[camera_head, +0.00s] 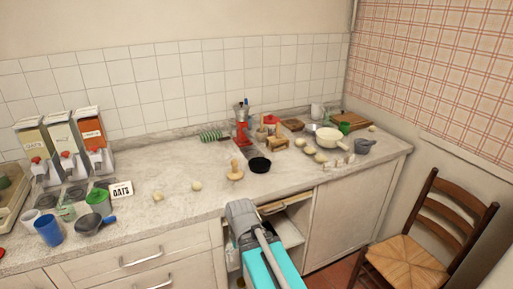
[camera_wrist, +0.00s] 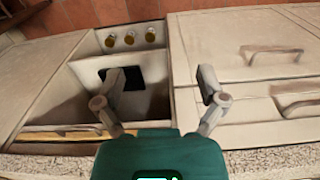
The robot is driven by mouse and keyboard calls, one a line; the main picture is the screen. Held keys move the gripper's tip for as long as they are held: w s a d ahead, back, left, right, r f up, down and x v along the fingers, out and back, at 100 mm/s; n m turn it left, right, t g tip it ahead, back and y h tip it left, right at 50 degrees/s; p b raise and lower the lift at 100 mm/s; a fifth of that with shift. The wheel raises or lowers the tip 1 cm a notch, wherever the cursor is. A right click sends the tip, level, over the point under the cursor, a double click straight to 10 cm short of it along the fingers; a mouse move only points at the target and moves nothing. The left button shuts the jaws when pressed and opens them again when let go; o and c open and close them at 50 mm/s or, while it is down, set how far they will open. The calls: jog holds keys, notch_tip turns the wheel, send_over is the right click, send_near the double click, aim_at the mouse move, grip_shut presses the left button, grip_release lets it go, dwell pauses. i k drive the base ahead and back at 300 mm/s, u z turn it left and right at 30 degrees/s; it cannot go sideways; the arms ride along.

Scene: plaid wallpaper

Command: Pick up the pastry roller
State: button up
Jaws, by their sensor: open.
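A light wooden piece shaped like a short roller (camera_head: 277,143) lies on the worktop right of the red coffee maker. It looks most like the pastry roller, but it is small and I cannot be sure. Another wooden piece (camera_head: 235,172), with an upright handle and a wide round base, stands left of the black bowl. My gripper (camera_wrist: 161,82) is open and empty in the wrist view, with its fingers wide apart over the cabinet fronts. Neither wooden piece shows in the wrist view. In the head view my arm is in front of the counter; the fingers are not clear there.
A black bowl (camera_head: 260,165), a red coffee maker (camera_head: 242,134) and a cream pot (camera_head: 328,138) crowd the worktop around the wooden pieces. Cereal dispensers (camera_head: 62,150) stand at left. An open compartment (camera_head: 287,222) lies below the counter edge. A chair (camera_head: 410,250) stands at right.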

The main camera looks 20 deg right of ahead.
aim_at(278, 137)
jog(key=k, duration=1.3)
jog(key=z, duration=0.45)
jog(key=i, duration=1.65)
